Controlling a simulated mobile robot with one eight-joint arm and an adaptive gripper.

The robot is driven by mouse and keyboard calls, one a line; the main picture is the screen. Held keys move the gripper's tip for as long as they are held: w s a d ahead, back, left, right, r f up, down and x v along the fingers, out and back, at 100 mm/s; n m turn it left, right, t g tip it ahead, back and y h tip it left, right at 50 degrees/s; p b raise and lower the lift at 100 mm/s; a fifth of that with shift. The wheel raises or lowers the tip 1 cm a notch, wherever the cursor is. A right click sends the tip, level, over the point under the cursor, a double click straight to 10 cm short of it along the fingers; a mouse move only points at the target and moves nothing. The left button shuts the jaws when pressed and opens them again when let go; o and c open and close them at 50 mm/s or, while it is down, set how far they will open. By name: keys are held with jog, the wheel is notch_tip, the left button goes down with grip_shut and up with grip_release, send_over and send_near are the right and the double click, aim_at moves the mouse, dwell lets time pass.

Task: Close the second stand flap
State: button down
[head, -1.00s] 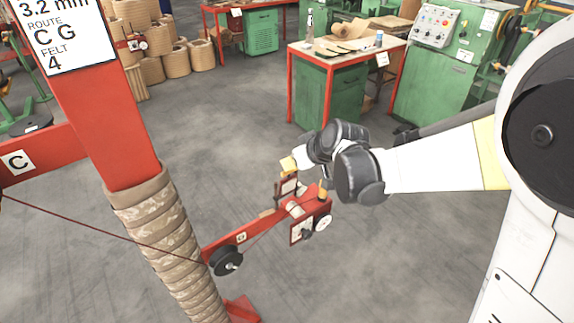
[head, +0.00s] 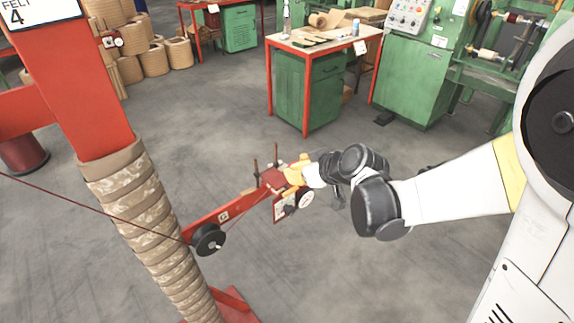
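The red stand arm (head: 205,222), marked C, reaches from the wrapped post toward the middle of the head view. At its end is a small red head (head: 272,179) with a white-labelled plate, a pale round wheel (head: 305,199) and two thin dark upright pins. My gripper (head: 290,175), at the end of my white and black arm, is right at this head, over its top right. Its yellow part covers some of the head. The flap cannot be made out clearly behind it. The fingertips are too small and covered to show whether they are open.
The thick red post (head: 95,105), wrapped in tan material lower down, stands at left. A dark cable runs to a black pulley (head: 208,239) on the stand arm. A green bench (head: 315,85) and machines stand behind. Grey floor is clear between.

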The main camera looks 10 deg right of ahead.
aim_at(293, 189)
jog(key=shift+s+d+f+b, duration=0.25)
jog(key=shift+f+b, duration=0.3)
jog(key=shift+f, duration=0.3)
jog(key=shift+s+d+f+b, duration=0.1)
jog(key=shift+s+f+b, duration=0.2)
jog(key=shift+f+b, duration=0.45)
jog(key=shift+s+d+f+b, duration=0.25)
jog(key=shift+f+b, duration=0.15)
jog(key=shift+f, duration=0.55)
